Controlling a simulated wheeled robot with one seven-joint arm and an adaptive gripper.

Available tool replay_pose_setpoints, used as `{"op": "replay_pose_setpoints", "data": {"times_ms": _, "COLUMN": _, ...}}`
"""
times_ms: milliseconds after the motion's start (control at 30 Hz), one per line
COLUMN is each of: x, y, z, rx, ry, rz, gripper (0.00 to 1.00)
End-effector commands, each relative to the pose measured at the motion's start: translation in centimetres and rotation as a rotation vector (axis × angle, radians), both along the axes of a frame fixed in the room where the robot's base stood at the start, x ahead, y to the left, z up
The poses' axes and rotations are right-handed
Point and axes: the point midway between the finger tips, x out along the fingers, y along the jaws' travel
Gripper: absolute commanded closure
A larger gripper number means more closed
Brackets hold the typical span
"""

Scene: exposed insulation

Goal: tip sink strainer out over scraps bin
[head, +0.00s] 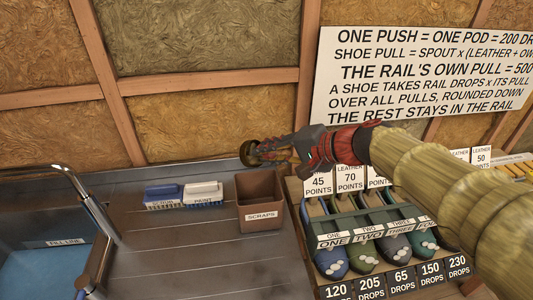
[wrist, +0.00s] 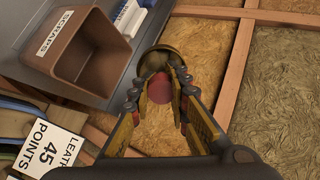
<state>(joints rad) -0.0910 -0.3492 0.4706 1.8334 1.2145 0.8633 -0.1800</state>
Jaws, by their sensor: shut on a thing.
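The sink strainer (head: 248,153) is a small round brass-coloured cup. My gripper (head: 270,152) is shut on it and holds it in the air near the back wall. In the head view the strainer looks tilted on its side, with a dark face to the left. In the wrist view the strainer (wrist: 172,50) sits between the fingertips (wrist: 160,68), with a red piece behind it. The brown scraps bin (head: 260,203) stands on the counter, below the strainer in the head view. In the wrist view the bin (wrist: 84,50) is to the left, apart from the strainer. The strainer's contents are hidden.
A blue brush (head: 164,196) and a white brush (head: 204,194) lie left of the bin. A sink with blue water (head: 45,272) and a tap (head: 88,200) are further left. A rack of labelled shoes (head: 375,235) stands right of the bin. The insulated wall (head: 205,110) is close behind.

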Motion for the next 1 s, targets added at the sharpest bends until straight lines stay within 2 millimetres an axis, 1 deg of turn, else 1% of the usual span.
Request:
{"op": "replay_pose_setpoints", "data": {"times_ms": 200, "x": -0.1, "y": -0.2, "z": -0.3, "rx": 0.071, "ry": -0.037, "rz": -0.002, "gripper": 1.00}}
{"op": "replay_pose_setpoints", "data": {"times_ms": 467, "x": -0.2, "y": -0.3, "z": -0.4, "rx": 0.114, "ry": -0.063, "rz": -0.001, "gripper": 1.00}}
{"op": "replay_pose_setpoints", "data": {"times_ms": 700, "x": -0.3, "y": -0.5, "z": -0.8, "rx": 0.197, "ry": -0.104, "rz": 0.000, "gripper": 1.00}}
{"op": "replay_pose_setpoints", "data": {"times_ms": 1000, "x": -0.3, "y": -0.6, "z": -1.1, "rx": 0.263, "ry": -0.140, "rz": 0.001, "gripper": 1.00}}
